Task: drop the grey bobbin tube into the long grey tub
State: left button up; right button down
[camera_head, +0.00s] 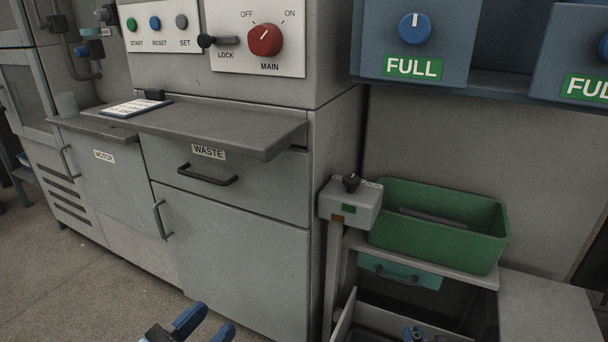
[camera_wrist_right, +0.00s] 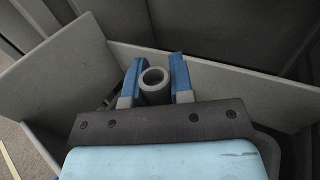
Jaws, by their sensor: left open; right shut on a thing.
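The grey bobbin tube (camera_wrist_right: 155,80) is between the blue fingers of my right gripper (camera_wrist_right: 154,78) in the right wrist view, its open round end facing the camera. My right gripper is shut on it. Light grey walls of the long grey tub (camera_wrist_right: 62,72) surround the tube and fingers on the left and behind. Whether the tube touches the tub floor cannot be told. In the head view, my right gripper (camera_head: 414,334) shows only at the bottom edge, by the tub's pale wall (camera_head: 344,321). My left gripper (camera_head: 207,326) is open and empty at the bottom edge.
A green bin (camera_head: 440,246) stands on a shelf above the grey tub, beside a small switch box (camera_head: 350,207). A teal-fronted drawer (camera_head: 400,272) is under the shelf. The grey cabinet with the WASTE drawer (camera_head: 208,175) stands left. Open floor lies at lower left.

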jog(key=c, duration=0.9)
grip_release()
pick_arm(q)
jog(key=s+d+r+n+p, duration=0.1)
jog(key=s+r+n+p, duration=0.2)
jog(key=p, duration=0.7)
notch_tip(320, 180, up, 2)
jog(key=shift+d+r+n+y+p, duration=0.25)
jog(key=shift+n+y+p, duration=0.15)
jog(key=shift+n, duration=0.5)
pick_arm(e)
notch_tip(320, 180, up, 20)
